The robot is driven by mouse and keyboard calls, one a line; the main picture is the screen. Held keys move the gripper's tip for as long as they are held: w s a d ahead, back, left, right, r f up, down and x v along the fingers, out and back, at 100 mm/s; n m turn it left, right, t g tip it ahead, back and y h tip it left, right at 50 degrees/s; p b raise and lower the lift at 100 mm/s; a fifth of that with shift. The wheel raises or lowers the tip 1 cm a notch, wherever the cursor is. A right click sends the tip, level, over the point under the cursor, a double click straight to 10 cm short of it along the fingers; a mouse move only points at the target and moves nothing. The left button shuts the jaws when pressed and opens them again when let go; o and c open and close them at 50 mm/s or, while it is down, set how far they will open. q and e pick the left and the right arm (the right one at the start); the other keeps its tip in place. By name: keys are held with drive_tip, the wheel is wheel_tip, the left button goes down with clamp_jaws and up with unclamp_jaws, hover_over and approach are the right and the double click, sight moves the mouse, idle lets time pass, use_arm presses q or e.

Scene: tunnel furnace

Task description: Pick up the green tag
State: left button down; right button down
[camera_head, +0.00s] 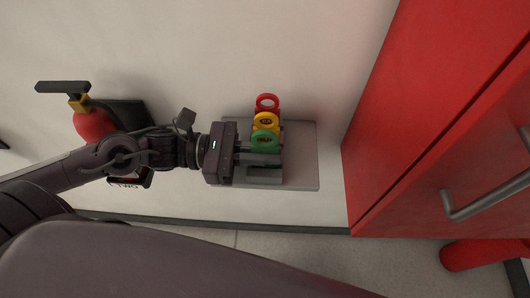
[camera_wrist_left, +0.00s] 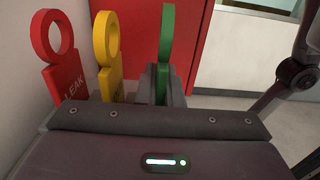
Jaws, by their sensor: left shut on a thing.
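The green tag (camera_head: 264,138) has a ring top and stands in a row with a yellow tag (camera_head: 265,121) and a red tag (camera_head: 267,101) at a pale wall shelf (camera_head: 303,150). My left gripper (camera_head: 268,160) reaches in from the left and is shut on the green tag's lower part. In the left wrist view the green tag (camera_wrist_left: 167,35) rises upright between the fingers (camera_wrist_left: 163,85); its lower end is hidden. The yellow tag (camera_wrist_left: 106,45) and red tag (camera_wrist_left: 60,60) stand apart to its left. My right gripper is not in view.
A red cabinet (camera_head: 430,110) with a metal handle (camera_head: 485,200) stands just right of the shelf. A red extinguisher (camera_head: 92,123) hangs on the wall at left, behind my left arm. A red cylinder (camera_head: 475,254) lies low at the right.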

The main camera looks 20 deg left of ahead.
sight(265, 132)
use_arm(q)
wheel_tip(265, 132, up, 14)
drive_tip(key=shift+f+p, duration=0.15)
drive_tip(key=shift+p, duration=0.45)
wheel_tip(265, 132, up, 6)
drive_tip(key=p, duration=0.5)
drive_tip(key=shift+f, duration=0.25)
drive_tip(key=shift+w, duration=0.1)
